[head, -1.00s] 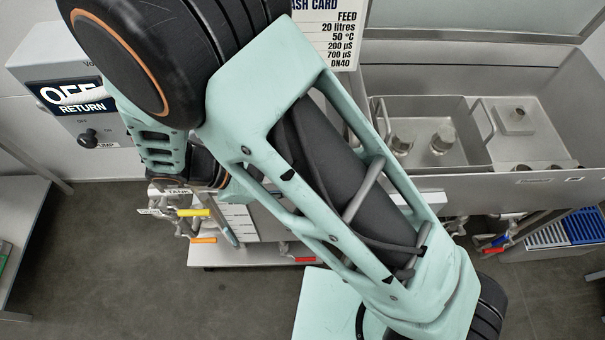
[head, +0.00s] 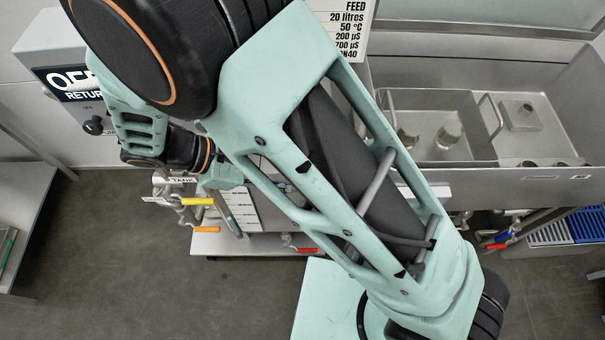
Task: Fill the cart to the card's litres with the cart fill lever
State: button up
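The card (head: 345,28) hangs at the top centre, its upper edge cut off. It reads FEED, 20 litres, 50 °C, 200 µS, 700 µS and DN40. Below my arm, a yellow lever (head: 198,201) and an orange lever (head: 206,229) sit on pipework beside a TANK label (head: 181,180). A red lever (head: 302,249) is lower right of them. I cannot tell which is the cart fill lever. A white marked panel (head: 243,210) is partly hidden behind my arm; its writing is too small to read.
A control box (head: 62,50) showing OFF and RETURN stands at left. A steel basin (head: 545,150) with tanks fills the right. Red and blue levers (head: 497,242) sit below it, near a blue slatted piece (head: 588,226). Grey floor (head: 110,250) is open at left.

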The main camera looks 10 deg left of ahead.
jog(key=v, duration=0.7)
jog(key=shift+a+r, duration=0.2)
jog(key=shift+s, duration=0.1)
